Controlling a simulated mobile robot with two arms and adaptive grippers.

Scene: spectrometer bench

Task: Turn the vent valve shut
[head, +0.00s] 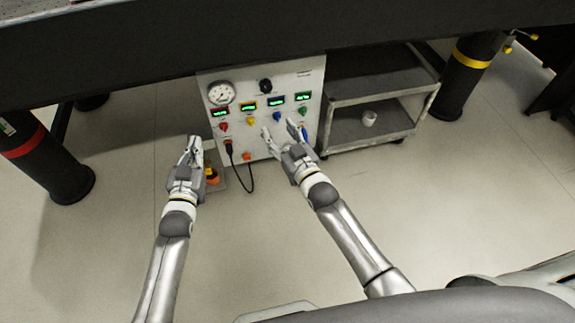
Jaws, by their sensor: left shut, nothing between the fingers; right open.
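A white panel (290,77) stands under the bench. It carries a round gauge (220,93), a black knob (265,85), several green-lit displays, and a row of red, yellow, blue and green knobs. I cannot read its labels, so I cannot tell which control is the vent valve. My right gripper (278,127) is open, its fingers spread in front of the panel below the blue knob (277,116). A blue part (304,131) shows beside its right finger. Contact cannot be made out. My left gripper (194,141) is shut and empty, left of the panel's lower left edge.
A black cable (252,178) loops from the panel's lower left. A small orange and black object (212,176) is beside my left gripper. A grey cart (372,97) with a white cup (369,118) stands right of the panel. The dark bench edge (150,50) overhangs it.

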